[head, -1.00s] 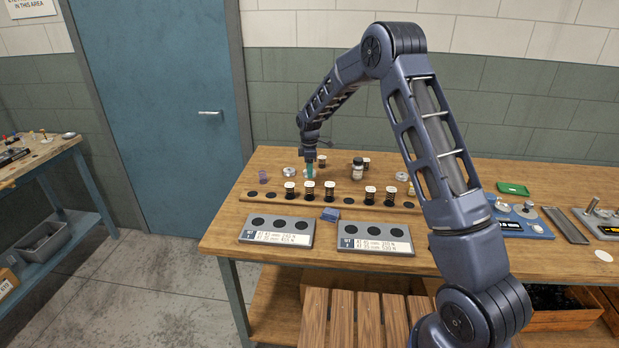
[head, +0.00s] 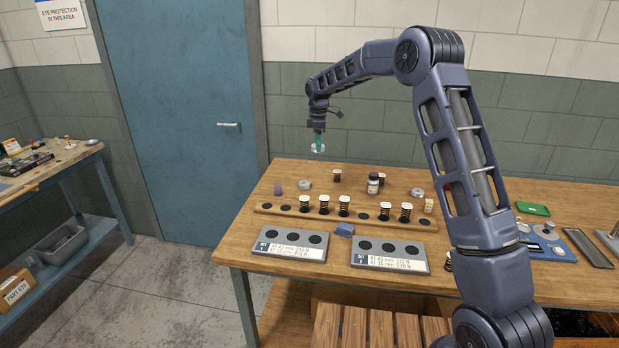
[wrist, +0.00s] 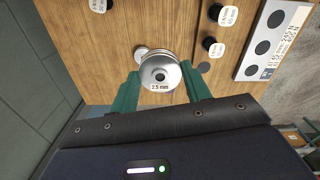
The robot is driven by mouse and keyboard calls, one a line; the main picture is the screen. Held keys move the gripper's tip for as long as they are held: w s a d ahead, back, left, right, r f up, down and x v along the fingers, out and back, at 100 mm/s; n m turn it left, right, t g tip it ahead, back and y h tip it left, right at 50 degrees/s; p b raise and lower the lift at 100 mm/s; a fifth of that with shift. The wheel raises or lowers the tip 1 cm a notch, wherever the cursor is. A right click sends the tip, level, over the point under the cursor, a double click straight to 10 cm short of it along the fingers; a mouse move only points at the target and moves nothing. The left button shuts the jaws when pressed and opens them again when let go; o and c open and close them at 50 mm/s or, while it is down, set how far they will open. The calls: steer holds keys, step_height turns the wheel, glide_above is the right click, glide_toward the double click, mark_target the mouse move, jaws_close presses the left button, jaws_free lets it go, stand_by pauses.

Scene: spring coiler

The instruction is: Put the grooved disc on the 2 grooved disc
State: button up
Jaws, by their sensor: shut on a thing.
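My gripper (head: 318,139) is raised above the back left of the bench, its green fingers shut on a silver grooved disc (head: 318,149). In the wrist view this disc (wrist: 160,72) lies between the fingertips, its face marked "2.5 mm". Another silver grooved disc (head: 305,185) lies on the bench below my gripper. In the wrist view a pale metal edge (wrist: 140,53) shows partly behind the held disc. A third silver disc (head: 417,192) lies farther right. I cannot read the marks on the two lying discs.
A wooden strip (head: 262,208) with several capped springs runs along the bench in front. Two grey trays (head: 290,258) (head: 388,263) with dark round pads lie nearer. Air around my gripper is free.

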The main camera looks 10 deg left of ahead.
steer(key=r, duration=0.2)
glide_above(304, 183)
steer(key=f, duration=2)
steer(key=shift+w+f, duration=0.15)
steer(key=shift+w, duration=0.1)
steer(key=shift+f, duration=0.1)
steer(key=o, duration=1.2)
steer(key=shift+c, duration=0.2)
